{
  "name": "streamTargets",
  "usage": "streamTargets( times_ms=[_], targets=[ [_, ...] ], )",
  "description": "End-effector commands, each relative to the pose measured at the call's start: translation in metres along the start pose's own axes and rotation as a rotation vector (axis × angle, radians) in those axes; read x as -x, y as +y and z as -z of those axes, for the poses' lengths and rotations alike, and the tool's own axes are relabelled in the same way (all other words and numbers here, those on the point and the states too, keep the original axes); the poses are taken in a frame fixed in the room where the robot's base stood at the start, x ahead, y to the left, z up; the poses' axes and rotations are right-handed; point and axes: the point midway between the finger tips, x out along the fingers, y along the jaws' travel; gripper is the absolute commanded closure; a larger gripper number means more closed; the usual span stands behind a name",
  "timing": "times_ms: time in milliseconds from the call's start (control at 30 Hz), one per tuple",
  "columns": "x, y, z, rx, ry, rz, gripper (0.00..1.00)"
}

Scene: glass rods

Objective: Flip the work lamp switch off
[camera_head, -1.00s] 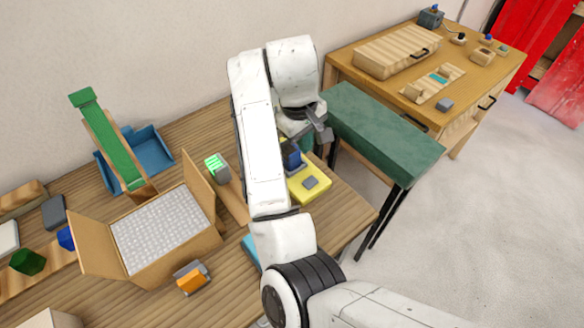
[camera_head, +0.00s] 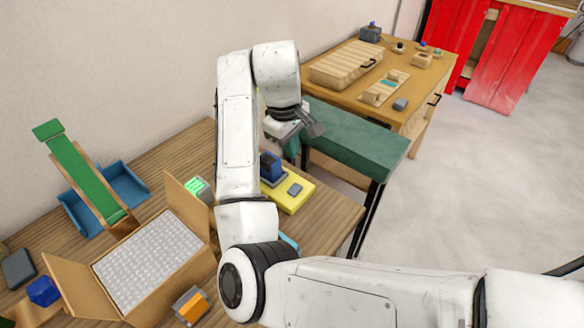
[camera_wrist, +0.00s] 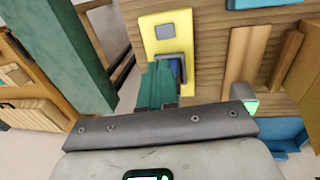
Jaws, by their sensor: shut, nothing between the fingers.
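I cannot identify the work lamp or its switch for certain. A yellow base (camera_head: 293,204) on the near wooden table carries a grey pad (camera_head: 295,189) and an upright dark blue part (camera_head: 270,166). The yellow base also shows in the wrist view (camera_wrist: 152,24), with the grey pad (camera_wrist: 164,31) on it. My gripper, with green fingers, is shut and empty. In the wrist view its fingers (camera_wrist: 160,74) overlap the lower end of the yellow base and partly hide the blue part. In the head view the gripper is mostly behind my wrist, above and beyond the base.
A green-topped bench (camera_head: 360,140) stands right of the table. A wooden desk (camera_head: 425,75) with small devices is behind it. An open cardboard box (camera_head: 78,292), a green ramp (camera_head: 85,170) and a small green-lit device (camera_head: 197,187) stand on the left. Floor at right is clear.

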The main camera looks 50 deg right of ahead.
Motion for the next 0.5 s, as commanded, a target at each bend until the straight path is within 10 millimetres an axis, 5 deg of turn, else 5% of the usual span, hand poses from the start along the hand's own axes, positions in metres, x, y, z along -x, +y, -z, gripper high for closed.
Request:
streamTargets(
  times_ms=[500],
  targets=[
    [-0.091, -0.001, -0.001, 0.002, -0.004, 0.002, 1.0]
  ],
)
